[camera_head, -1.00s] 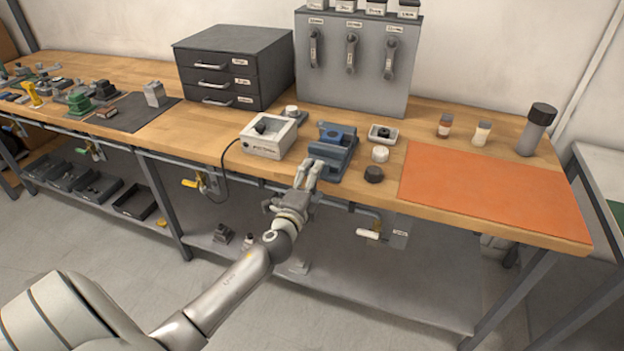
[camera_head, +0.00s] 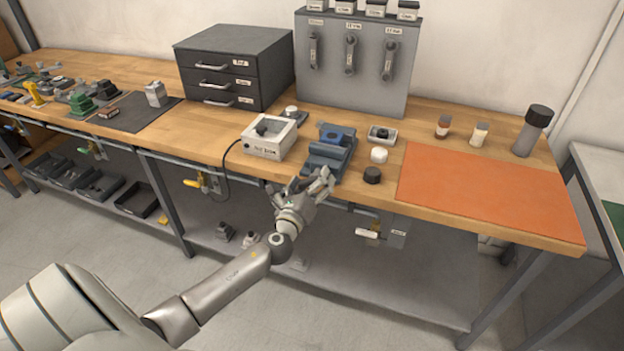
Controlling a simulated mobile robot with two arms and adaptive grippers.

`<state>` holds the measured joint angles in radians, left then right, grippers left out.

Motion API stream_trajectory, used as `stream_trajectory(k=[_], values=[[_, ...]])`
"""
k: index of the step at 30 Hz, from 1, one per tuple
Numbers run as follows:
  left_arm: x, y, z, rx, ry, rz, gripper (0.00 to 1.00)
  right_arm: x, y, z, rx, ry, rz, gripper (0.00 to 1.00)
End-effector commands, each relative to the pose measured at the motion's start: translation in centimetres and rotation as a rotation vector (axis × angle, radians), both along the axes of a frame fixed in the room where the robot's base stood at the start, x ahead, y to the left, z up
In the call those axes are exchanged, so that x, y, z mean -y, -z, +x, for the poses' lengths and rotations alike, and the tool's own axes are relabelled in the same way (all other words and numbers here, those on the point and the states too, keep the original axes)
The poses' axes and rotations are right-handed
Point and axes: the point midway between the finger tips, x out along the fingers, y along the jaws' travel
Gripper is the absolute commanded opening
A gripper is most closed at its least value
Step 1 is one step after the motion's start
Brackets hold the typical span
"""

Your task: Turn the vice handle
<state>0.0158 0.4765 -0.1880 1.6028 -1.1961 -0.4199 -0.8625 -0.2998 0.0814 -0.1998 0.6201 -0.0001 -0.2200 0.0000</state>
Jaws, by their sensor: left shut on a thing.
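The blue-grey vice (camera_head: 330,146) stands at the front edge of the wooden bench, in the middle of the view. My left gripper (camera_head: 322,180) is at the vice's front end, at the bench edge, with its fingers shut on a part there. The gripper is rolled, with its fingers one above the other. The vice handle is mostly hidden by the fingers, so I cannot make out its angle. My right gripper is not in view.
A white box (camera_head: 269,137) stands just left of the vice. A dark knob (camera_head: 372,175), a white knob (camera_head: 379,155) and a small tray (camera_head: 382,134) lie close on its right. The orange mat (camera_head: 485,192) is bare. A drawer cabinet (camera_head: 233,66) stands behind.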

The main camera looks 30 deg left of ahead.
Motion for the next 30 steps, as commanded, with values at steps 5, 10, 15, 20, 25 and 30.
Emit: stream_trajectory(k=[5, 10, 15, 20, 25, 30], values=[[0.1, 0.1, -0.1, -0.044, 0.002, 0.164, 0.56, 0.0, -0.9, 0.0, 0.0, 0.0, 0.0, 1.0], [0.1, 0.0, -0.1, -0.082, 0.003, 0.322, 0.56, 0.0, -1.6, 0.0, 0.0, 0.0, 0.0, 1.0], [0.1, 0.0, -0.1, -0.119, 0.002, 0.477, 0.56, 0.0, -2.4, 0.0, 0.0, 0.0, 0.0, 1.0], [0.1, 0.0, -0.1, -0.155, 0.003, 0.621, 0.56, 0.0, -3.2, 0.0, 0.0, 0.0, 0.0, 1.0], [0.1, 0.1, -0.1, -0.188, 0.003, 0.757, 0.56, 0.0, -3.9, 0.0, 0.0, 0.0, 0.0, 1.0], [0.1, 0.2, -0.1, -0.213, 0.004, 0.864, 0.56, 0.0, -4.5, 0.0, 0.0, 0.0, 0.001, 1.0]])
